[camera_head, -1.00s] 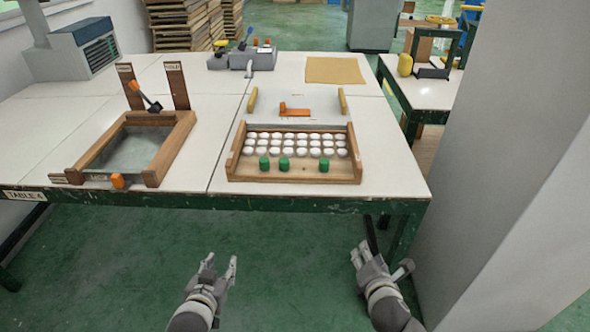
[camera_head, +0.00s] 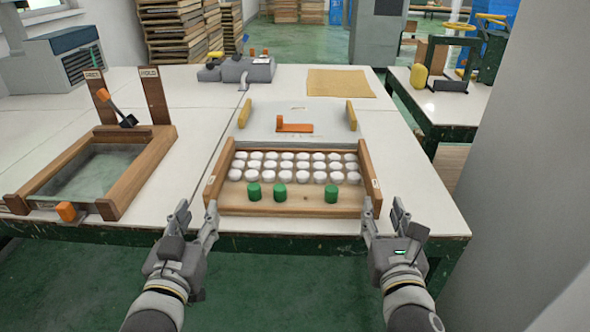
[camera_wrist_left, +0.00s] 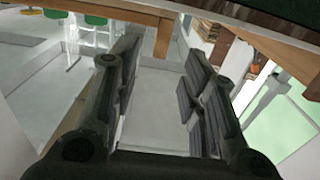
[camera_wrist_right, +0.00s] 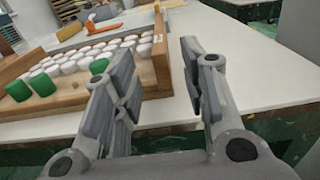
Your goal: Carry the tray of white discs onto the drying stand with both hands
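The wooden tray (camera_head: 292,209) rests on the table. It holds rows of white discs (camera_head: 285,167) and three green cylinders (camera_head: 279,190) along its front. My left gripper (camera_head: 194,218) is open and empty by the tray's front left corner. Its camera shows the tray's wood (camera_wrist_left: 163,38) just beyond the spread fingers (camera_wrist_left: 160,80). My right gripper (camera_head: 383,218) is open by the front right corner. In its view the tray's side wall (camera_wrist_right: 160,55) shows beyond and between the open fingers (camera_wrist_right: 155,75). I cannot tell which thing is the drying stand.
A wooden frame (camera_head: 148,165) with upright posts and an orange-handled tool (camera_head: 117,108) stands left. Behind the tray are two yellow posts (camera_head: 351,115) and an orange piece (camera_head: 294,125). A second table (camera_head: 455,103) and a grey column (camera_head: 530,160) stand right.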

